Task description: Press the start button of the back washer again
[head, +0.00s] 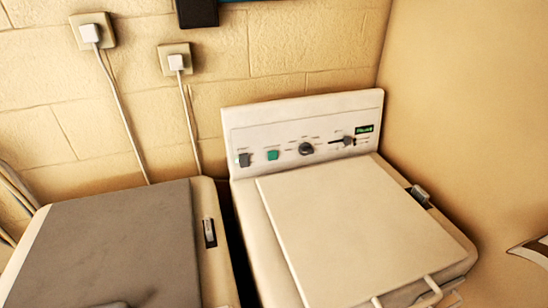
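A cream washer stands against the brick wall right of centre, its lid (355,230) shut. Its raised control panel (325,118) faces me. The labels are too small to read, so I cannot tell which button is the start button. My gripper is not in view, and nothing visible touches the panel.
A second machine with a grey lid (115,245) stands to the left, a narrow dark gap between them. Two white plugs (89,33) (176,62) sit in wall sockets with hanging cords. A plain wall (465,110) rises close on the right.

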